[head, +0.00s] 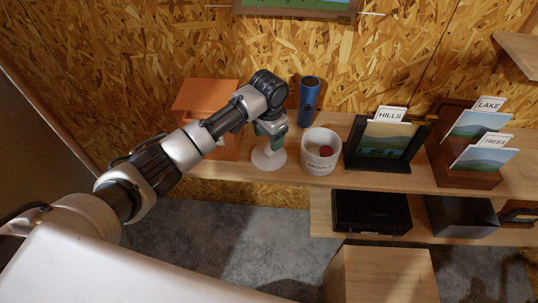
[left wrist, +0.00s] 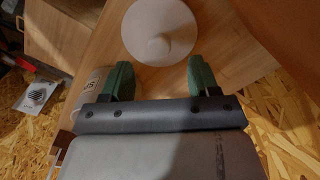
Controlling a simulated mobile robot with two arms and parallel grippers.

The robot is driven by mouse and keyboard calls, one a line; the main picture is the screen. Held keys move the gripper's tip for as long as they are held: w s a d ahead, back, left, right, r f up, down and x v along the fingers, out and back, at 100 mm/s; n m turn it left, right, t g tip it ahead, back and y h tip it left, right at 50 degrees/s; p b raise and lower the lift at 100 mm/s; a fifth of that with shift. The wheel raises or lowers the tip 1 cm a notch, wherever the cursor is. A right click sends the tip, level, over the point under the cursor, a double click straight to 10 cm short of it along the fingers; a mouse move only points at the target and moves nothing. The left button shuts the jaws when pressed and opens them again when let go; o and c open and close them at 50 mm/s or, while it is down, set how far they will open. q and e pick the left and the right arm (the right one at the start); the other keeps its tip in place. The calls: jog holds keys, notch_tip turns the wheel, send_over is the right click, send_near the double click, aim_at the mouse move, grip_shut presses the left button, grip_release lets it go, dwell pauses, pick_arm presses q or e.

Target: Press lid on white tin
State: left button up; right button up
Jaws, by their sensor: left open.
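The white tin (head: 318,163), labelled SPOOLS, stands upright and open-topped on the plank bench, with a red item (head: 326,151) inside. It shows partly at the left in the left wrist view (left wrist: 88,90). A round white lid (head: 262,162) with a central knob lies on the bench left of the tin, apart from it; it also shows in the left wrist view (left wrist: 178,22). My left gripper (head: 269,145) is open above the lid, its green fingers pointing down. In the left wrist view the fingertips (left wrist: 160,70) are spread either side of the knob's line, holding nothing. My right gripper is not in view.
An orange box (head: 205,98) stands behind my left arm. A blue cylinder (head: 308,101) stands behind the tin. A black HILLS picture holder (head: 378,163) is close right of the tin; a brown LAKE and TREES rack (head: 450,170) is farther right. A black case (head: 370,212) sits below.

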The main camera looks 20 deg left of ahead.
aim_at(269, 149)
pick_arm(q)
jog(key=shift+f+p, duration=0.35)
jog(key=shift+f, duration=2.25)
jog(key=c, duration=1)
notch_tip(269, 149, up, 10)
jog(key=shift+b, duration=0.3)
